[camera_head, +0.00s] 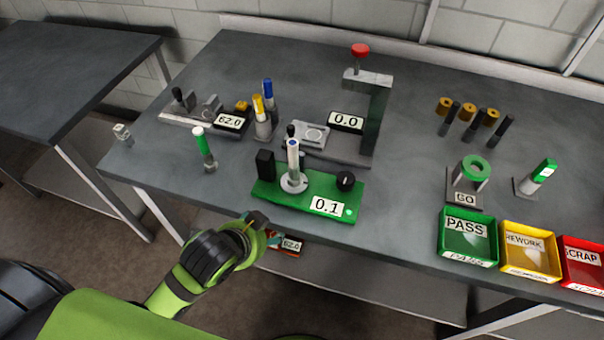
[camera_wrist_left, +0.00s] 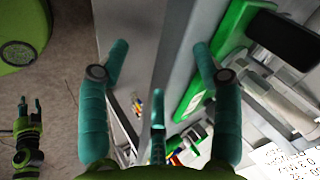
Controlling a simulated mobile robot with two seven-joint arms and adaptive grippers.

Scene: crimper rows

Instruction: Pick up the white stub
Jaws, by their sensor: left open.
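The pale white stub (camera_head: 293,156), with a dark blue mark near its top, stands upright in a round seat on the green gauge station (camera_head: 330,203), which reads 0.1. My left gripper (camera_head: 264,226) is in front of the table's front edge, below and left of the station, apart from the stub. In the left wrist view my left gripper (camera_wrist_left: 160,47) is open and empty, with the green station edge (camera_wrist_left: 235,45) beyond its right finger. A small gripper, seemingly my right one (camera_wrist_left: 30,104), shows at the far left with its fingers apart.
Blue and yellow markers (camera_head: 262,115) and a red-knobbed press (camera_head: 378,110) stand behind. PASS (camera_head: 467,250), REWORK (camera_head: 530,268) and SCRAP (camera_head: 588,282) bins are at right. A shelf is below the table.

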